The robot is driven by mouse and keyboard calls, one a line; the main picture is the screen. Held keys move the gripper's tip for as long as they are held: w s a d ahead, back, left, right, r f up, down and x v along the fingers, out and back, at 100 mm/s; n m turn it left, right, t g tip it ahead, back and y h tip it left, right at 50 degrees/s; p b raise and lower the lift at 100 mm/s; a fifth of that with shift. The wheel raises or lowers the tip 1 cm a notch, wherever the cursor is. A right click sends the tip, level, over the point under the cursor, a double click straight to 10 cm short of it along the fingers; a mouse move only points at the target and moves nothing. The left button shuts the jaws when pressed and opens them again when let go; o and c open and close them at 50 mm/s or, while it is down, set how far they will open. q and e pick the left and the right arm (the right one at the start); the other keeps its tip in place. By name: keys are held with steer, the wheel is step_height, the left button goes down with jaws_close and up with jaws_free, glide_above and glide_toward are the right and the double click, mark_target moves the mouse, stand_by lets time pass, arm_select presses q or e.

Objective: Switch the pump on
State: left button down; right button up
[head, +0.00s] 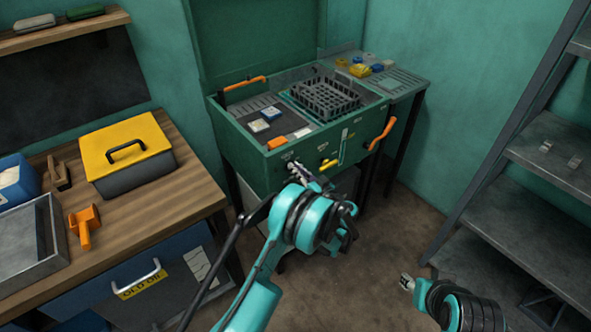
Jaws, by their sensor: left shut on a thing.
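The pump unit looks to be the green wash cabinet (245,157) at the back middle, with a black basket (326,98) in its top. Its front panel carries small labels, a yellow valve handle (328,163) and orange handles. My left gripper (297,169) reaches the panel left of the yellow handle. It is shut on a small control there, likely the pump switch; the fingers hide it, so its position cannot be told. My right gripper (406,283) hangs at the lower right over the floor, away from the cabinet; its finger gap is too small to read.
A wooden bench (140,205) at left holds a yellow-lidded box (126,146), a grey tray (32,247) and an orange tool (85,225). Grey metal shelves (545,155) stand at right. Open floor (385,235) lies between the cabinet and the shelves.

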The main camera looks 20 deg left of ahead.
arm_select(q)
steer(key=m, duration=0.6)
steer(key=w+f+m, duration=0.1)
steer(key=m, duration=0.3)
steer(key=shift+d, duration=0.4)
steer(key=shift+f+m, duration=0.1)
steer(key=shift+m, duration=0.2)
steer(key=c, duration=1.6)
jaws_free()
steer(key=shift+c, duration=0.2)
steer(key=shift+s, duration=0.1)
steer(key=v, duration=1.2)
